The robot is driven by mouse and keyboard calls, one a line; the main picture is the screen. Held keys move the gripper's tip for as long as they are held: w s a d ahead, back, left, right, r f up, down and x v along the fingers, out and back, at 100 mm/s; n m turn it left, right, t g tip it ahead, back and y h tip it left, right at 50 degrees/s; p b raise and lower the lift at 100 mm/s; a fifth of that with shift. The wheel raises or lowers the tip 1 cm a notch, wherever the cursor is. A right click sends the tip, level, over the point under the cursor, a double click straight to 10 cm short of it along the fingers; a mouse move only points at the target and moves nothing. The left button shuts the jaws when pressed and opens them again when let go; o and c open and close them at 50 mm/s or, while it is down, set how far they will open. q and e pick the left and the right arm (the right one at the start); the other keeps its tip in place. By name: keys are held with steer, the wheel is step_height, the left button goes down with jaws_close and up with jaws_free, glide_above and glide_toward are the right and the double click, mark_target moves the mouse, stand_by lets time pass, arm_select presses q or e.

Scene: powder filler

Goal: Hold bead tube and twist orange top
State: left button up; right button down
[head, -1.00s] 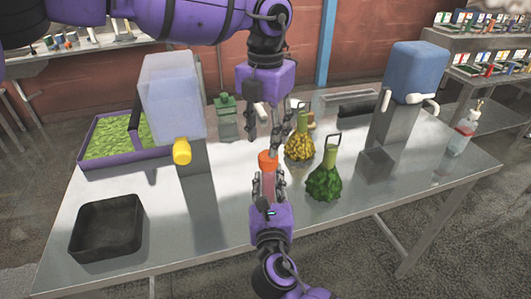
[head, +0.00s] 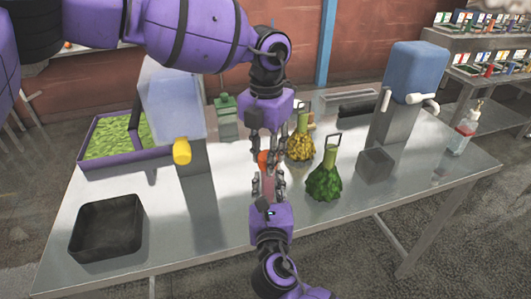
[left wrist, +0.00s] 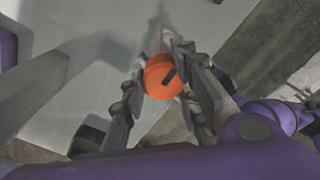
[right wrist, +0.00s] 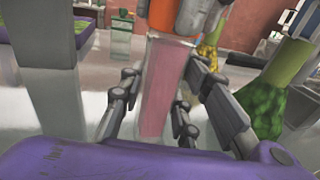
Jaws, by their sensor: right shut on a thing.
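The bead tube (right wrist: 160,90) is upright and pinkish, with an orange top (head: 263,157). My right gripper (head: 267,180) comes from the front of the table and is shut on the tube below the top; its fingers lie on both sides of the tube in the right wrist view (right wrist: 158,100). My left gripper (head: 266,148) points down from above. In the left wrist view its open fingers straddle the round orange top (left wrist: 162,76), which has a dark slot-like mark. The fingers partly hide the top in the head view.
A green flask (head: 323,182) and a yellow one (head: 300,147) stand close to the right of the grippers. A blue-topped dispenser (head: 416,70) is farther right. The front centre-left table is clear.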

arm_select(q)
steer(key=shift+w+a+n, duration=0.2)
steer(key=shift+a+n, duration=0.05)
steer(key=shift+n, duration=0.05)
steer(key=shift+c, duration=0.2)
steer(key=shift+a+n, duration=0.1)
steer(key=shift+n, duration=1.1)
steer(key=n, duration=0.4)
steer(key=shift+s+n, duration=0.25)
steer(key=shift+n, duration=0.05)
steer(key=n, duration=0.5)
steer(key=shift+s+f, duration=0.1)
steer(key=shift+s, duration=0.05)
steer(key=shift+s+n, duration=0.15)
steer(key=shift+n, duration=1.65)
steer(key=shift+d, duration=0.2)
steer(key=shift+s, duration=0.1)
